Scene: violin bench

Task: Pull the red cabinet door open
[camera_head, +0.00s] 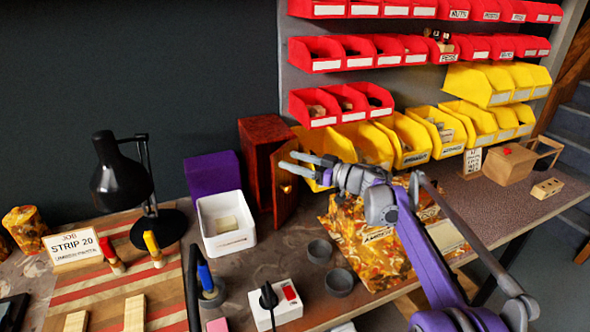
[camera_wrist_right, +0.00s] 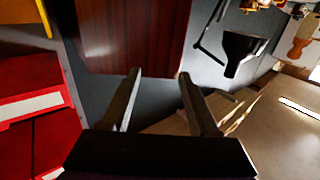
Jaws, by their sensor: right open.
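The red cabinet (camera_head: 252,165) is a dark red wooden box standing at the back of the bench. Its brown door panel (camera_head: 284,205) faces right and carries a small yellow knob (camera_head: 286,188). I cannot tell for sure how far the door stands from the box. My right gripper (camera_head: 287,161) is open, its fingers pointing left at the upper part of the door, above the knob. In the right wrist view, the open, empty fingers (camera_wrist_right: 158,77) lie below a red-brown wood panel of the cabinet (camera_wrist_right: 135,35). Whether they touch it is unclear.
A white bin (camera_head: 225,238) and a purple box (camera_head: 212,172) stand left of the cabinet. Red and yellow bins (camera_head: 405,140) hang behind my arm. Two grey cups (camera_head: 320,251) and a white switch box (camera_head: 277,308) stand in front. A black lamp (camera_head: 120,180) is farther left.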

